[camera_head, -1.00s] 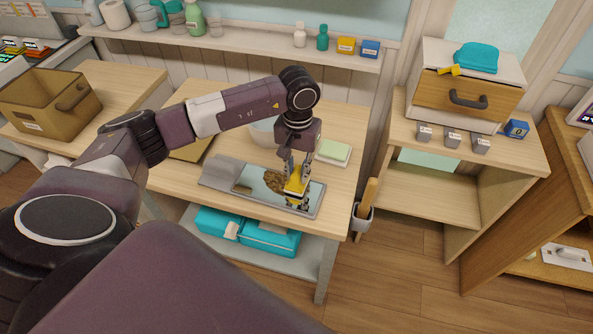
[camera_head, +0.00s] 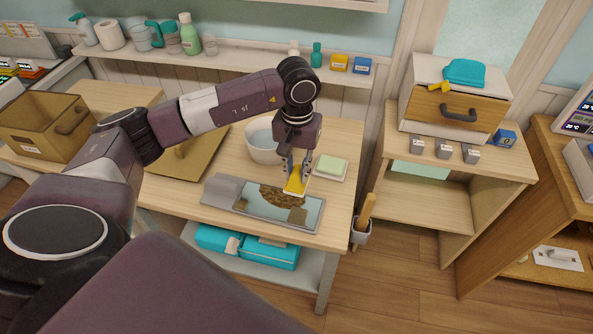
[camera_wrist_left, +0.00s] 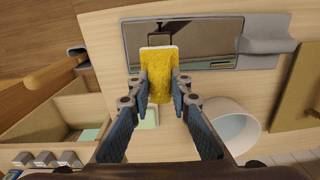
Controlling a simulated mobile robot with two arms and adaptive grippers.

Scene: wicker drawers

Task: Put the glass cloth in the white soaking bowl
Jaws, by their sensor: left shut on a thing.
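My left gripper (camera_head: 297,166) is shut on a yellow textured cloth (camera_head: 294,184), which I take to be the glass cloth. In the left wrist view the cloth (camera_wrist_left: 160,75) hangs out beyond the fingertips (camera_wrist_left: 160,92), over the near edge of a mirror. In the head view the cloth is in front of the mirror's back edge, seemingly above it. The white soaking bowl (camera_head: 259,150) stands behind and left of the gripper, partly hidden by the arm. It also shows in the left wrist view (camera_wrist_left: 244,107), right of the gripper, with bluish contents. My right gripper is not in view.
The grey-framed mirror (camera_head: 240,209) lies on the wooden table (camera_head: 170,198); brown patches show in its glass. A green pad on a white dish (camera_head: 330,168) sits right of the bowl. A brown board (camera_head: 187,160) lies left. A shelf with bottles runs behind.

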